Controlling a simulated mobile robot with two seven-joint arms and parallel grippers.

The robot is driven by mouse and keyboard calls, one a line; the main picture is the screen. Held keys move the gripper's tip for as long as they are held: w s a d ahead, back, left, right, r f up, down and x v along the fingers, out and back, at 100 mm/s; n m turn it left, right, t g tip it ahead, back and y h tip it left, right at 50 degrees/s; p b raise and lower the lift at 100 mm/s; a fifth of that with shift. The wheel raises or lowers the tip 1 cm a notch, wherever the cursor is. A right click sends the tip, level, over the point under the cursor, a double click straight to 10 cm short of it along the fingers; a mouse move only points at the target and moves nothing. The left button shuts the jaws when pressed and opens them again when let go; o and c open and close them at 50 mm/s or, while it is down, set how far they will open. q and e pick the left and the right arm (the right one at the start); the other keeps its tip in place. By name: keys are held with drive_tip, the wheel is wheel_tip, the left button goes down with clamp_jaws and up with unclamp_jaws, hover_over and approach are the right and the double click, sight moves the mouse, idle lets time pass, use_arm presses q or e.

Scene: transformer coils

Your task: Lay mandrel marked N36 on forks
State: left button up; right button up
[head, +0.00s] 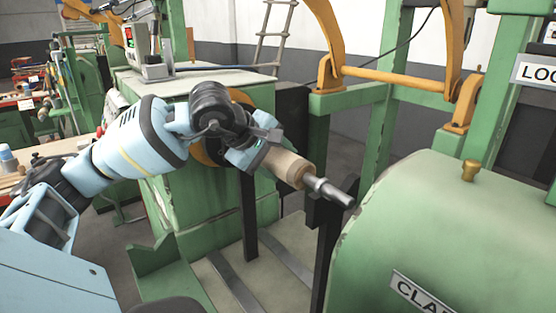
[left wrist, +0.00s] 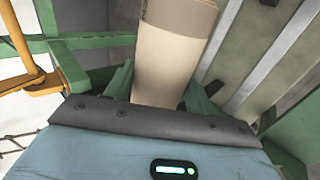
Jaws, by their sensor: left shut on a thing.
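The mandrel (head: 288,168) is a pale wooden cylinder with a grey metal shaft sticking out of its right end. It also shows in the left wrist view (left wrist: 174,50), running up from the jaws. My left gripper (head: 262,152) is shut on it. The shaft end lies at the top of a dark upright fork (head: 330,215); I cannot tell if it touches. Another dark upright (head: 248,215) stands to the left, its top hidden behind my gripper. No N36 marking is readable. My right gripper is not in view.
A green rounded housing (head: 440,240) with a brass knob (head: 470,170) stands close to the right of the shaft. A green machine block (head: 195,200) is behind my left arm. Yellow arms and a bar (head: 395,78) are at the back. Pale floor with metal strips lies below.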

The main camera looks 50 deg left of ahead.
sight(269, 159)
use_arm(q)
drive_tip(key=shift+f+b, duration=0.25)
drive_tip(key=shift+b, duration=0.05)
idle(0.5)
drive_tip(key=o, duration=1.5)
drive_tip(key=shift+f, duration=0.15)
drive_tip(key=b+v, duration=0.2)
drive_tip(key=v, duration=0.2)
drive_tip(key=shift+s+a+b, duration=0.1)
drive_tip(key=shift+b, duration=0.25)
drive_tip(key=shift+s+r+b, duration=0.25)
drive_tip(key=shift+b, duration=0.1)
drive_tip(key=shift+b+v, duration=0.6)
drive_tip(key=shift+v, duration=0.6)
drive_tip(key=shift+s+r, duration=0.2)
drive_tip(key=shift+r, duration=0.2)
